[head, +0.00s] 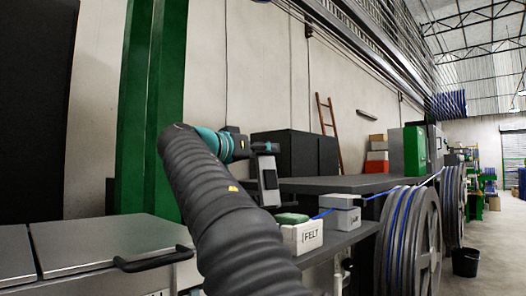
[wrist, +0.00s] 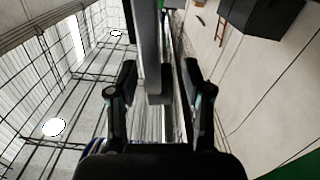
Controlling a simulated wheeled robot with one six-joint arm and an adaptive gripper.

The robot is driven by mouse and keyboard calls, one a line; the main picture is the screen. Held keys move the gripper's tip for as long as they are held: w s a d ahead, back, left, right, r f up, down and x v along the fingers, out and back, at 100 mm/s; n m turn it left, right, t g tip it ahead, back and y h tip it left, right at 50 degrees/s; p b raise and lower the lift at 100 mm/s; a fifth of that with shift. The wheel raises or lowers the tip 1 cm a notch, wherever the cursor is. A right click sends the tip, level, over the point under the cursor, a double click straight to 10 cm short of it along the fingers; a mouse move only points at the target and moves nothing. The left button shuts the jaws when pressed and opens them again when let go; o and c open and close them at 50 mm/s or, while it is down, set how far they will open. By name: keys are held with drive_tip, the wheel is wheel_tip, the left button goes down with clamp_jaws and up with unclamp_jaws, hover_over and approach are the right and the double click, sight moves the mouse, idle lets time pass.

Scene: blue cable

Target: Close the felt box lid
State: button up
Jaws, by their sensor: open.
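The felt box (head: 303,236) is white with a FELT label and stands on the dark bench in the head view. Green felt (head: 291,218) shows at its open top. A pale upright panel (head: 277,200) with a dark block on it stands above the box's left side; it looks like the raised lid. My gripper (wrist: 158,75) is open in the wrist view. A grey bar (wrist: 150,40) ending in a darker block lies between its fingers, seemingly the lid edge-on; contact cannot be told. In the head view my arm partly hides the box's left side.
A closed grey box (head: 342,219) stands right of the felt box, with a blue cable (head: 372,197) running past it. Large cable reels (head: 410,240) stand at the right. A grey cabinet top (head: 100,245) with a dark handle fills the lower left.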

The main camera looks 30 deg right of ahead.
clamp_jaws()
drive_tip(key=shift+s, duration=0.1)
